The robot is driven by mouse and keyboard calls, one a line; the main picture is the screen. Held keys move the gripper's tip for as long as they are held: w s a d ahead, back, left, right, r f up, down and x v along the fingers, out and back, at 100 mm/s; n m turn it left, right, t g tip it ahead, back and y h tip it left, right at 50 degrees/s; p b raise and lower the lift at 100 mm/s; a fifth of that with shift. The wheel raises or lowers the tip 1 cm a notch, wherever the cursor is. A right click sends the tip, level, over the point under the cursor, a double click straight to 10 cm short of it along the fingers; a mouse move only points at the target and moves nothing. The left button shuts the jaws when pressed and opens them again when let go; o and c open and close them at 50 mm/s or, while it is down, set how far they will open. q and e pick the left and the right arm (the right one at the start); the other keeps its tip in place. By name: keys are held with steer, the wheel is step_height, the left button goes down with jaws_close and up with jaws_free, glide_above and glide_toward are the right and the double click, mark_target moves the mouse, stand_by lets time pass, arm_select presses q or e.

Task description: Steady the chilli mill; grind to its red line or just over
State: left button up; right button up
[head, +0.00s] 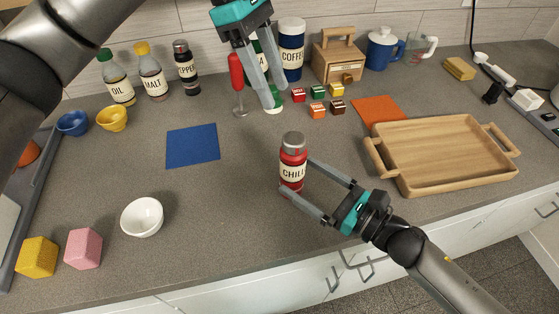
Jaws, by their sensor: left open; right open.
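The chilli mill (293,171) stands upright on the counter, a red body with a cream label and a grey top. My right gripper (299,183) is open, with its fingers at the mill's right side and lower front, reaching around its body; contact cannot be told. My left gripper (261,104) is open, high up behind the mill, in front of a green-and-white bottle and beside a red-handled tool. The red line on the mill cannot be made out.
A wooden tray (445,155) lies right of the mill. A blue mat (193,145) and a white bowl (142,217) are to the left. Small labelled cubes (318,110) sit behind it. A coffee canister (291,50) stands at the back. Counter around the mill's left is clear.

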steer(key=x, duration=0.7)
steer(key=c, duration=1.5)
stand_by(1.0)
